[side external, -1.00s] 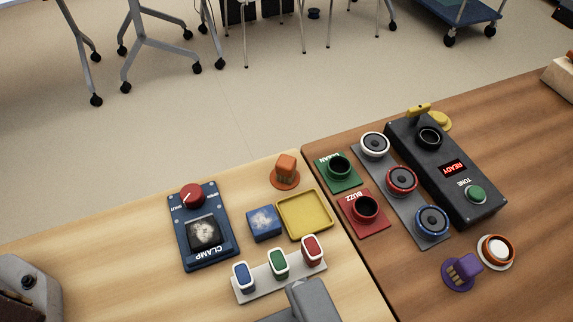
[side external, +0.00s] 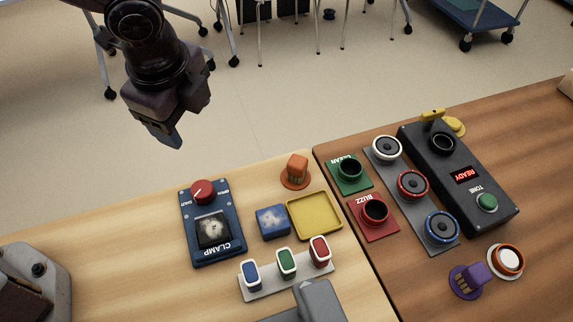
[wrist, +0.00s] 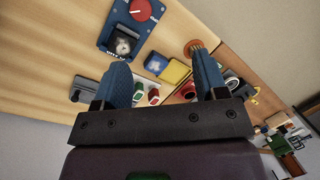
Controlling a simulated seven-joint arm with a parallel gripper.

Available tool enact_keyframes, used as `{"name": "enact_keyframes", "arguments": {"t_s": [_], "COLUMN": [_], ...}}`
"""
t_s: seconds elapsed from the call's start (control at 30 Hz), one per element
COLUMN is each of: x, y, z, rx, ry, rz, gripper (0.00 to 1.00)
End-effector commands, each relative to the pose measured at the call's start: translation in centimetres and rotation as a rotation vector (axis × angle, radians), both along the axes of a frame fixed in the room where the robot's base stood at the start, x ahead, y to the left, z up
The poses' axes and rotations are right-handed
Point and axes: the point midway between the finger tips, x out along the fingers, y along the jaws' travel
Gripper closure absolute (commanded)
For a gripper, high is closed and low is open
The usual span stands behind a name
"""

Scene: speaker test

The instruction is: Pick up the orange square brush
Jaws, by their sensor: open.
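The orange brush (side external: 297,166) has a blocky top and stands on a round orange base at the far edge of the light wooden table, behind the yellow tray. In the wrist view the orange brush (wrist: 194,46) shows near the tip of the right finger, partly hidden by it. My gripper (side external: 165,138) is high above the table's far side, left of the brush in the side view and apart from it. In the wrist view my gripper's blue fingers (wrist: 162,78) are spread wide with nothing held between them.
A blue clamp box (side external: 212,256) with a red knob stands left of a blue square block (side external: 272,222) and the yellow tray (side external: 337,230). Several coloured switches are in front. A purple brush (side external: 478,272) and speaker gear stand on the darker table at right.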

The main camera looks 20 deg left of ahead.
Motion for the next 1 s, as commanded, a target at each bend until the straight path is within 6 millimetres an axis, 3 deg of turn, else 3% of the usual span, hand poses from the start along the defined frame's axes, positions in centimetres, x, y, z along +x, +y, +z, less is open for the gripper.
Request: {"name": "enact_keyframes", "arguments": {"t_s": [0.03, 0.2, 0.3, 0.4, 0.5, 0.67, 1.0], "x": [0.7, 3.1, 5.0, 6.7, 7.1, 7.3, 9.6], "y": [-2.2, -8.7, -10.9, -12.1, -12.3, -12.3, -12.3], "z": [-2.3, -8.2, -9.1, -7.7, -7.4, -8.1, -13.5], "rx": [0.037, 0.162, 0.231, 0.297, 0.342, 0.365, 0.366], "ry": [0.017, 0.016, -0.024, -0.082, -0.089, -0.081, -0.079], "rz": [-0.167, -0.82, -1.127, -1.341, -1.478, -1.554, -1.552], "gripper": [0.34, 0.34, 0.34, 0.34, 0.34, 0.34, 0.34]}}
